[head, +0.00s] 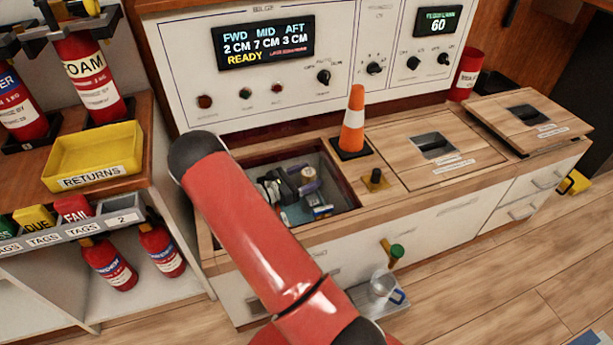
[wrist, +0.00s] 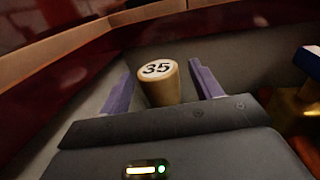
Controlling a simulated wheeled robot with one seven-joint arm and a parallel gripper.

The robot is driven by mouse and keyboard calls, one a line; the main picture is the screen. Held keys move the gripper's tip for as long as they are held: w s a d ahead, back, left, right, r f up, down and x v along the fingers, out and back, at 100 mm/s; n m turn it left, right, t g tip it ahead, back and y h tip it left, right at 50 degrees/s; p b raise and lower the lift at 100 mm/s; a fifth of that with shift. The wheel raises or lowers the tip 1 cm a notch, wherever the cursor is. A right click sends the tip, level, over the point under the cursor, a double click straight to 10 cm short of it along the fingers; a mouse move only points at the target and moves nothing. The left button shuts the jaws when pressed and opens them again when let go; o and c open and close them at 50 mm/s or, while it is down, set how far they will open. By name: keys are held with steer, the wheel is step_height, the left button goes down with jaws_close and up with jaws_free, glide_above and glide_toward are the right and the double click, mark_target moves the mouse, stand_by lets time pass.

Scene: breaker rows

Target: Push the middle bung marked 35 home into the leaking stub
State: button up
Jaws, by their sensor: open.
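The bung marked 35 (wrist: 158,82) is a tan, round-topped plug with black digits, seen in the wrist view. It stands between the two purple fingers of my gripper (wrist: 162,82), which are open with a gap on each side of it. The bung's lower end and the stub are hidden behind the gripper body, so I cannot tell how deep it sits. In the head view my gripper (head: 288,182) is down inside the open bilge hatch (head: 340,170). The number cannot be read there.
A blue-and-white-topped brass fitting (wrist: 308,92) is to the right in the wrist view. Dark red hatch walls rise close around the gripper. An orange cone (head: 352,125) stands at the hatch's right edge, with closed wooden lids (head: 420,165) beyond. The display panel (head: 265,42) reads READY.

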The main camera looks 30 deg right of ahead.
steer(key=shift+r, duration=0.1)
step_height(320, 180, up, 20)
steer(key=p, duration=0.2)
stand_by(1.2)
steer(key=s+a+r+m+y+p, duration=0.1)
steer(key=s+a+r+m+y, duration=0.1)
steer(key=s+a+m+y, duration=0.4)
steer(key=s+a+r+m+y, duration=0.1)
steer(key=s+r+m+y, duration=0.1)
steer(key=s+m+y, duration=0.35)
steer(key=s+a+r+m+t+y, duration=0.3)
steer(key=s+a, duration=0.3)
steer(key=a, duration=0.2)
steer(key=s+a+r+m+t+y+p, duration=0.1)
steer(key=s+a+r+m+t+y, duration=0.2)
steer(key=s+a, duration=0.4)
steer(key=shift+a+r+t, duration=0.2)
steer(key=shift+a+t, duration=0.1)
steer(key=shift+a, duration=0.95)
steer(key=shift+s+y, duration=0.1)
steer(key=shift+y, duration=0.15)
